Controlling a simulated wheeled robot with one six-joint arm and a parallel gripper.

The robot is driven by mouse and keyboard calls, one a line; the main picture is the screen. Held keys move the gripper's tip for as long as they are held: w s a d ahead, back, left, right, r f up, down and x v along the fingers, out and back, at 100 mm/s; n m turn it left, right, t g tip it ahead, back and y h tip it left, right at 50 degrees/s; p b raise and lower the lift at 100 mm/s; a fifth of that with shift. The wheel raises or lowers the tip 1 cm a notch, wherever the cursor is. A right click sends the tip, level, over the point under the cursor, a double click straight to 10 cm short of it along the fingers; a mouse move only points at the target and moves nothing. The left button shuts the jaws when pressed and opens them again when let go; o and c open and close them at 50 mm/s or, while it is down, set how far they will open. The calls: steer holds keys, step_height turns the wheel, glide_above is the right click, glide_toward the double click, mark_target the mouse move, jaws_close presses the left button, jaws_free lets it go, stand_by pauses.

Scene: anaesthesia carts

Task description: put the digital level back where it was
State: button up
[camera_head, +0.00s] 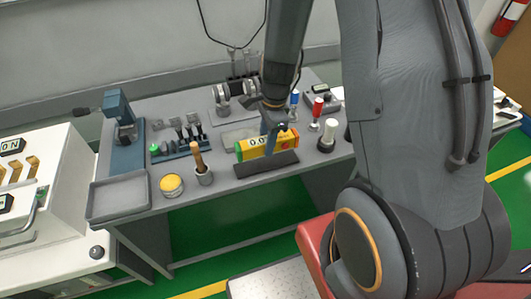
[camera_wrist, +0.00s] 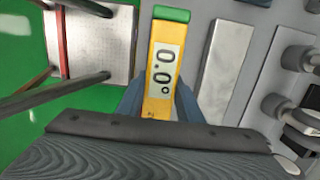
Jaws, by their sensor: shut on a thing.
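The digital level (camera_head: 259,146) is a yellow bar with a green end, an orange-red end and a small display. My gripper (camera_head: 273,130) comes down from above and is shut across it near its middle. In the wrist view the level (camera_wrist: 162,70) lies between the two blue-grey fingers (camera_wrist: 158,105), its display reading 0.0°. In the head view a dark flat strip (camera_head: 266,166) lies on the bench just in front of and below the level. I cannot tell whether the level touches the bench or hangs slightly above it.
A pale grey block (camera_wrist: 222,70) lies beside the level. On the bench (camera_head: 225,188) stand a wooden-handled tool in a cup (camera_head: 203,170), a yellow-topped tin (camera_head: 172,185), a white-topped cylinder (camera_head: 328,135) and a red-handled tool (camera_head: 317,110). An empty grey tray (camera_head: 118,198) is at left.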

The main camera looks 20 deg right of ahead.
steer(key=shift+f, duration=2.8)
steer(key=shift+f, duration=0.1)
steer(key=o, duration=1.2)
steer(key=r, duration=0.4)
steer(key=d+r, duration=0.1)
steer(key=r, duration=0.3)
steer(key=r+b, duration=0.1)
steer(key=r, duration=0.3)
steer(key=shift+d, duration=0.2)
steer(key=s+r+n, duration=0.3)
steer(key=n, duration=0.3)
steer(key=s+a+r+n+t+h, duration=0.1)
steer(key=s+r+n, duration=0.1)
steer(key=n, duration=0.4)
steer(key=s+r+n, duration=0.3)
steer(key=s+n, duration=0.1)
steer(key=n, duration=0.2)
steer(key=shift+s+a+r+t, duration=0.2)
steer(key=shift+a+r+t, duration=0.1)
steer(key=shift+r, duration=0.05)
